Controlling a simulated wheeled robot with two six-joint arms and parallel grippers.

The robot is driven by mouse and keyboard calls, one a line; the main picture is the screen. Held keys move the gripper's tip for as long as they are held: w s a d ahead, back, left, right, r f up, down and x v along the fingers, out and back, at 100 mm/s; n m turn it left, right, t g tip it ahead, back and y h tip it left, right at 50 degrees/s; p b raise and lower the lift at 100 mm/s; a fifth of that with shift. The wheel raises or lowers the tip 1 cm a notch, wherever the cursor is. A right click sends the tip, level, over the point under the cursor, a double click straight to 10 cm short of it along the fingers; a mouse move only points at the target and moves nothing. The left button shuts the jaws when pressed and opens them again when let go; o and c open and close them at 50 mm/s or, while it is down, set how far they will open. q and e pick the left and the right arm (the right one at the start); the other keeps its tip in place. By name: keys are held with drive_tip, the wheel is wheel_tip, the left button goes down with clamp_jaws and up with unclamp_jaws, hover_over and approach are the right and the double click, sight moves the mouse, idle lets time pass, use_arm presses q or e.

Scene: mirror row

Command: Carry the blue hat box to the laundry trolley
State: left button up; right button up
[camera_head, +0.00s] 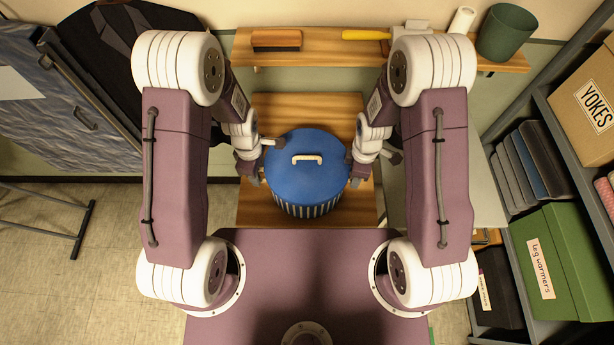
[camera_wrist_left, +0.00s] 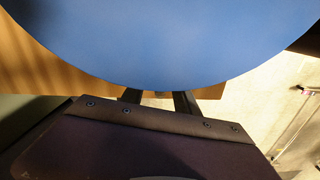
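The blue hat box (camera_head: 307,168) is round, with a flat blue lid, a cream handle on top and striped sides. It sits upright in front of me, over a wooden surface. My left gripper (camera_head: 256,178) is at the left side of the box, and my right gripper (camera_head: 358,180) is at its right side. In the left wrist view the blue lid (camera_wrist_left: 165,35) fills the top, and the left gripper's fingers (camera_wrist_left: 158,98) run beneath its edge. Their tips are hidden, as are the right gripper's; contact cannot be told. I cannot identify a laundry trolley in these views.
The wooden surface (camera_head: 258,208) is under the box. Behind it a wall shelf (camera_head: 335,58) holds a brush, a yellow-handled tool and a green pot. Shelving with boxes (camera_head: 548,262) stands at the right. At the left are dark clothes and a grey tube frame (camera_head: 82,230) on open floor.

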use_arm(q)
clamp_jaws()
use_arm(e)
clamp_jaws()
idle(0.9)
